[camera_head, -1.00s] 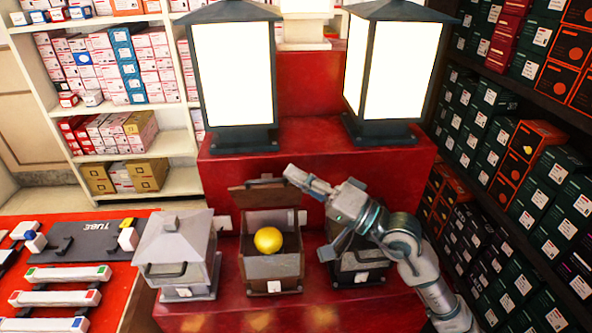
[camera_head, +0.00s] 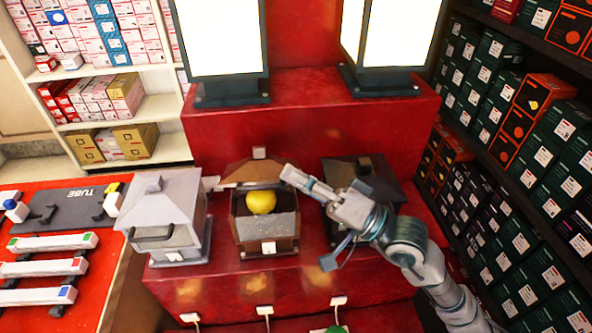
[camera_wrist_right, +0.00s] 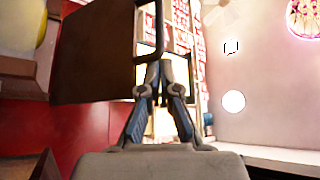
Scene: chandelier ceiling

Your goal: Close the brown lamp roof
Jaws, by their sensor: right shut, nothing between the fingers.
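The brown lamp (camera_head: 283,237) stands in the middle of a row of three small lamps on the red step. A yellow ball (camera_head: 261,201) is inside it. Its brown roof (camera_head: 250,172) is raised at the back, so the inside shows. My right gripper (camera_head: 288,174) is shut and empty, at the roof's right side. In the right wrist view the shut fingertips (camera_wrist_right: 160,70) are beside a brown panel (camera_wrist_right: 100,55), apparently the roof, and by its dark handle (camera_wrist_right: 150,48). Whether they touch cannot be told. My left gripper is not in view.
A white lamp (camera_head: 165,215) stands left of the brown one. A dark lamp (camera_head: 360,172) stands right, partly behind my right arm. Two large lit lamps (camera_head: 219,40) (camera_head: 388,35) stand on the higher step behind. A red table (camera_head: 105,215) is at left, box shelves (camera_head: 530,150) at right.

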